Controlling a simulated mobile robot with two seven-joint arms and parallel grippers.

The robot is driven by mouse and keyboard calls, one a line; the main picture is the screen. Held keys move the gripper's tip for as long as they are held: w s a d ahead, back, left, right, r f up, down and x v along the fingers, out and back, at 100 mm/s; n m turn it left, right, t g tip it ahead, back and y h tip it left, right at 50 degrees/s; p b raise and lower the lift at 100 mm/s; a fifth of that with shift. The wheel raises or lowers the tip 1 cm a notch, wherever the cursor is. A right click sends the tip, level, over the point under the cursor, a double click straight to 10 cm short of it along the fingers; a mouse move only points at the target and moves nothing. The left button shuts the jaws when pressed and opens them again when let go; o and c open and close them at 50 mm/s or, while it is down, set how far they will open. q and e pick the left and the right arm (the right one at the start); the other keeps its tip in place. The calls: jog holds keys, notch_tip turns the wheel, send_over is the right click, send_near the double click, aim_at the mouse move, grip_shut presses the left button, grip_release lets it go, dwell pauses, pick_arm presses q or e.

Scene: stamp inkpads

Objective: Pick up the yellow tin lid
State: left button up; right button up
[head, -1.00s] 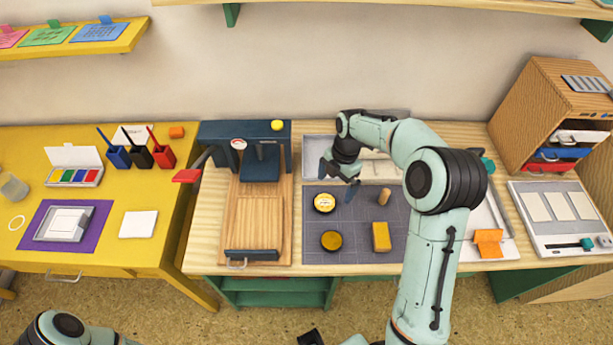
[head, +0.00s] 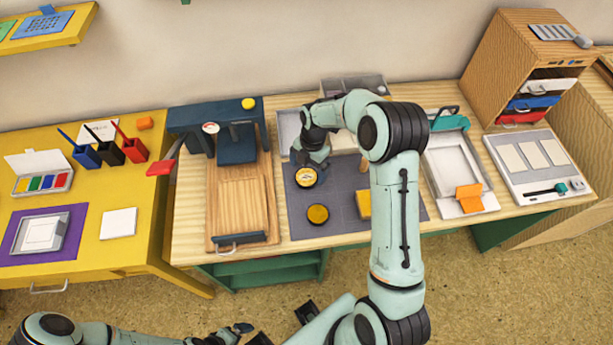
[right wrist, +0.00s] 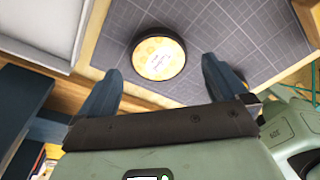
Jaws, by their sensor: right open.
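The round lid (head: 306,177) has a pale yellow printed top and a dark rim. It lies on the grey gridded mat (head: 352,183), and in the right wrist view the lid (right wrist: 159,54) sits just beyond the fingertips. My right gripper (head: 311,163) is at its far side, open and empty, with the dark fingers (right wrist: 160,80) spread on either side of the lid's near edge. I cannot tell whether they touch it. A plain mustard-yellow round piece (head: 317,214) lies nearer on the mat. My left gripper (head: 243,334) is low at the bottom edge, partly cut off.
A yellow block (head: 363,205) lies on the mat, partly behind my right arm. A wooden press board (head: 240,203) stands left, a white tray (head: 435,178) with an orange piece right. Open trays stand behind the mat. The mat's near left part is clear.

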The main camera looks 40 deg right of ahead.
aim_at(306, 177)
jog(key=shift+a+f, duration=0.2)
jog(key=shift+f, duration=1.3)
jog(key=c, duration=1)
jog(key=shift+r, duration=0.1)
